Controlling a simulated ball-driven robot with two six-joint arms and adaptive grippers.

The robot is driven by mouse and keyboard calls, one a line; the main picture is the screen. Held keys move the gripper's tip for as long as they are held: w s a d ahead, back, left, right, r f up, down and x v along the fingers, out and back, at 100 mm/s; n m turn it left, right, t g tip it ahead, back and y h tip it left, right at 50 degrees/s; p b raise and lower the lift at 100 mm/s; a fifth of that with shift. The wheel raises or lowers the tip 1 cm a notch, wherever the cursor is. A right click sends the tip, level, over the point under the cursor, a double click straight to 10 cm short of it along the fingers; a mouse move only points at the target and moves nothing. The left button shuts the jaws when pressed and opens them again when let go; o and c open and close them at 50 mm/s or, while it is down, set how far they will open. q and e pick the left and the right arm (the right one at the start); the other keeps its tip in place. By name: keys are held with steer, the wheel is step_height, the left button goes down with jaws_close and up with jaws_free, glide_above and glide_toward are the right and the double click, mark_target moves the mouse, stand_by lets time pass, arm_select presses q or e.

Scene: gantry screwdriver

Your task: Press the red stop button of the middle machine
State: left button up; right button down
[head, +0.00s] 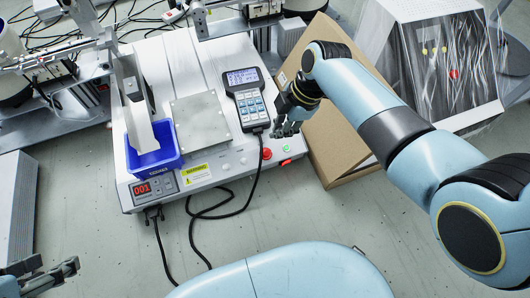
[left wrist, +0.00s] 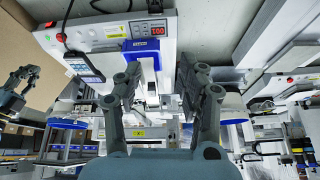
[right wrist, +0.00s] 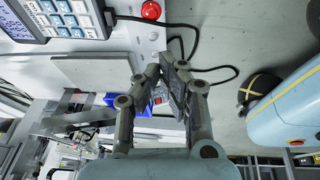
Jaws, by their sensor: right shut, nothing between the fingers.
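The middle machine (head: 205,60) is a white unit with a red round stop button (head: 267,154) on its front right corner. The red button also shows at the top of the right wrist view (right wrist: 151,10) and at the upper left of the left wrist view (left wrist: 50,25). My right gripper (head: 283,131) is shut and empty, just behind the red button in the head view, apart from it in the right wrist view. My left gripper (head: 68,268) is at the lower left, away from the machine; its fingers are spread in the left wrist view (left wrist: 157,70).
A green button (head: 286,148) and a small red switch (head: 286,162) lie right of the stop button. A keypad controller (head: 248,95), its black cable and a blue bin (head: 170,158) are on the machine. A cardboard box (head: 325,150) stands close on the right.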

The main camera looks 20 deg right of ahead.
arm_select(q)
steer(key=shift+s+f, duration=0.25)
steer(key=shift+f, duration=0.05)
arm_select(e)
steer(key=shift+w+f, duration=0.1)
steer(key=shift+w, duration=0.25)
